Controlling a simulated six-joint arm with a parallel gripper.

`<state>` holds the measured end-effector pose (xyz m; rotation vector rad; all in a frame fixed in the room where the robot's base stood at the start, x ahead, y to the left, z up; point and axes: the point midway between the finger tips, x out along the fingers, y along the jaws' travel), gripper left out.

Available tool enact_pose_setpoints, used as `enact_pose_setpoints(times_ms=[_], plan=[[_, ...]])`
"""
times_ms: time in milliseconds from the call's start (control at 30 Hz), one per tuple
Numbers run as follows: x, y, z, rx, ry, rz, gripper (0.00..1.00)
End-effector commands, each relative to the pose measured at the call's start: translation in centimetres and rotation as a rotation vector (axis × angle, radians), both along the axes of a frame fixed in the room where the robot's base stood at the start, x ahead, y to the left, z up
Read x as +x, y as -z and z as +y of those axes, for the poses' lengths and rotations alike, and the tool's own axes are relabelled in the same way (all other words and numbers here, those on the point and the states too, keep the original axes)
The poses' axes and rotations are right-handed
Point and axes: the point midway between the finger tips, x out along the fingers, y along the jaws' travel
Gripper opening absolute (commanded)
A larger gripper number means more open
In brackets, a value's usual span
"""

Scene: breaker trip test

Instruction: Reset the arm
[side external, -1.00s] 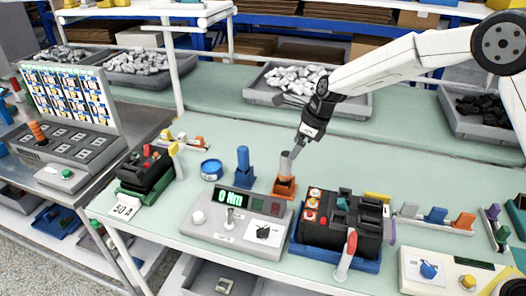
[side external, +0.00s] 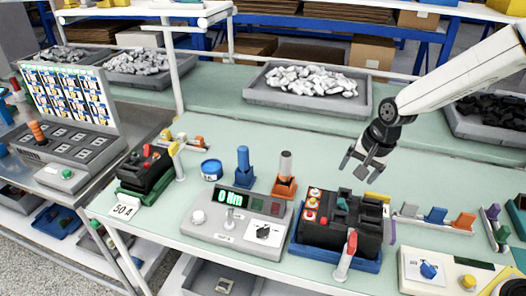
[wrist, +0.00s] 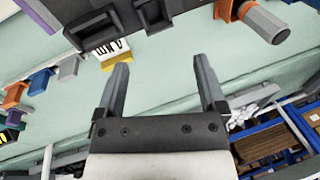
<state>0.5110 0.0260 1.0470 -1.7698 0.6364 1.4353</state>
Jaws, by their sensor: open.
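My gripper (side external: 363,168) is open and empty, in the air above the back right of the black breaker unit (side external: 341,238) in its blue tray. In the wrist view its two fingers (wrist: 163,85) are spread with only bench top between them. The grey-tipped tool (side external: 286,166) stands upright in its orange holder (side external: 284,188), left of my gripper and apart from it. It also shows at the top right of the wrist view (wrist: 264,20).
A grey test box (side external: 237,222) with a green display stands left of the breaker. A blue tool (side external: 243,163) and a blue tape roll (side external: 211,169) stand behind it. Small coloured blocks (side external: 437,216) sit at the right. Bench top behind the breaker is clear.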

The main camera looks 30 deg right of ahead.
Motion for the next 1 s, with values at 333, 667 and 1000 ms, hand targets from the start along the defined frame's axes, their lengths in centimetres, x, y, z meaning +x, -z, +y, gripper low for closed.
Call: enact_pose_setpoints(times_ms=[333, 667, 1000], plan=[[-7.0, 0.5, -1.7, -0.180, -0.516, -0.020, 0.90], [-11.5, 1.2, -2.6, -0.284, -0.855, -0.022, 0.90], [-11.9, 1.3, -2.6, -0.296, -0.895, -0.022, 0.90]])
